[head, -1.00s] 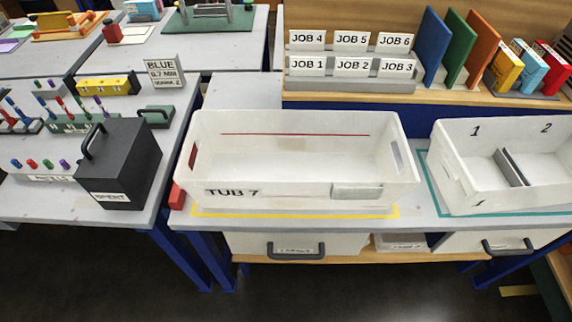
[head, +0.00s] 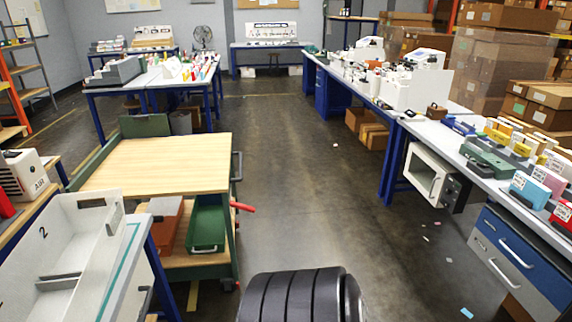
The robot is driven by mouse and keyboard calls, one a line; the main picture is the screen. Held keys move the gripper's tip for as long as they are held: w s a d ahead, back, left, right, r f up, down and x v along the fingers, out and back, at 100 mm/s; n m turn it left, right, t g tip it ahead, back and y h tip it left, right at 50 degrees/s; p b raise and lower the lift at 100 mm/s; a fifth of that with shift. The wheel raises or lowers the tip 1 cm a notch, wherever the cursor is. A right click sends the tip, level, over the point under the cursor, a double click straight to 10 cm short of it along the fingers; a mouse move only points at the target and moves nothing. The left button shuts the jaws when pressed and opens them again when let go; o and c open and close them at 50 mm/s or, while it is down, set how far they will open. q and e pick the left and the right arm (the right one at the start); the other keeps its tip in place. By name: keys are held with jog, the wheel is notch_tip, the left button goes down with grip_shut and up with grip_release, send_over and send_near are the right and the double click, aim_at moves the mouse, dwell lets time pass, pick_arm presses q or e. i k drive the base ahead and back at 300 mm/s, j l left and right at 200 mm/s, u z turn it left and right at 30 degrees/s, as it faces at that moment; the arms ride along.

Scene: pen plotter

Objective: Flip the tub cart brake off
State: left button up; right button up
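The cart (head: 160,165) stands left of the middle of the head view. It has a bare light wooden top and a green frame. A red lever (head: 242,207) sticks out from its right side, below the top. I cannot tell from here whether this lever is the brake or how it is set. The cart's lower shelf holds a green bin (head: 207,226) and an orange-brown box (head: 165,226). Neither of my grippers is in view.
A white tub (head: 75,240) marked 2 sits on a table at the lower left, close to the cart. A long bench (head: 455,150) with machines runs along the right. The dark floor (head: 305,180) between cart and bench is mostly clear. Black ribbed part of me shows at the bottom.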

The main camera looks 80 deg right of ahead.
aim_at(234, 204)
jog(key=l+z, duration=0.1)
jog(key=z, duration=2.2)
jog(key=i+l, duration=0.2)
jog(key=i, duration=0.25)
jog(key=i+l, duration=0.2)
jog(key=i, duration=0.2)
jog(key=i+l, duration=0.2)
jog(key=i, duration=0.25)
jog(key=i+l, duration=0.25)
jog(key=i, duration=0.2)
jog(key=z, duration=0.05)
